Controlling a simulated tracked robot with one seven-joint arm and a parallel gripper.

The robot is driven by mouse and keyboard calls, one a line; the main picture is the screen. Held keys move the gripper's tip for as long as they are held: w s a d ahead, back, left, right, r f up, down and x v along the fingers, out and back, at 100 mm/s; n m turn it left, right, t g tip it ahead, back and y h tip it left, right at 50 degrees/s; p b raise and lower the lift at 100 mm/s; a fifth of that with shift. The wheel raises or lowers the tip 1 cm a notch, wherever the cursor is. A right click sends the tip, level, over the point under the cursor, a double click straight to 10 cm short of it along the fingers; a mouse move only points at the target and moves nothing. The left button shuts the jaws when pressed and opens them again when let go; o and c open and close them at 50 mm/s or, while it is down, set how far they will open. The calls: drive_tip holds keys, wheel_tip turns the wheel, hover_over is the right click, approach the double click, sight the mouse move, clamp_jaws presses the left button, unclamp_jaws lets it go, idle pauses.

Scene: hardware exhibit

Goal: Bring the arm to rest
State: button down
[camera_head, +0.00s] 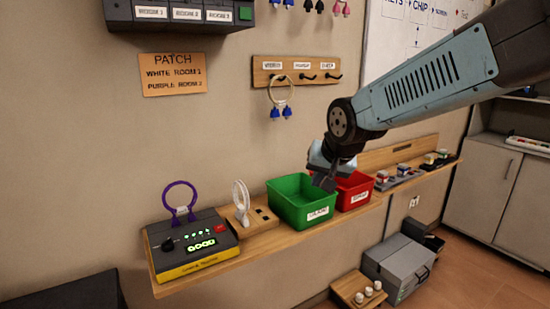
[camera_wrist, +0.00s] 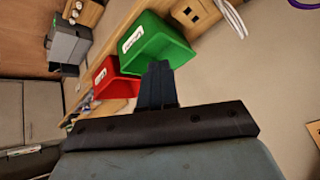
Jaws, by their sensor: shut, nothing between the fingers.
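My gripper (camera_head: 326,181) hangs at the end of my blue-grey arm, in front of the green bin (camera_head: 290,208) and red bin (camera_head: 356,191) in the head view. In the wrist view my gripper (camera_wrist: 158,68) has its dark fingers together with nothing between them. The green bin (camera_wrist: 160,38) lies just beyond the fingertips there, and the red bin (camera_wrist: 112,84) is to their left. I cannot tell how far the fingertips are from the bins.
A wooden shelf (camera_head: 262,246) carries a black and yellow console (camera_head: 190,245) with a purple loop (camera_head: 181,196), and a block with a white loop (camera_head: 240,200). A hook rack (camera_head: 300,72) holds a ring with blue tags.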

drive_tip(key=s+d+r+h, duration=0.1)
drive_tip(key=s+d, duration=0.5)
drive_tip(key=s, duration=0.3)
drive_tip(key=s+d+r+n+g+h, duration=0.1)
drive_tip(key=s+d, duration=0.6)
drive_tip(key=s, duration=0.2)
drive_tip(key=shift+d, duration=0.1)
idle(0.9)
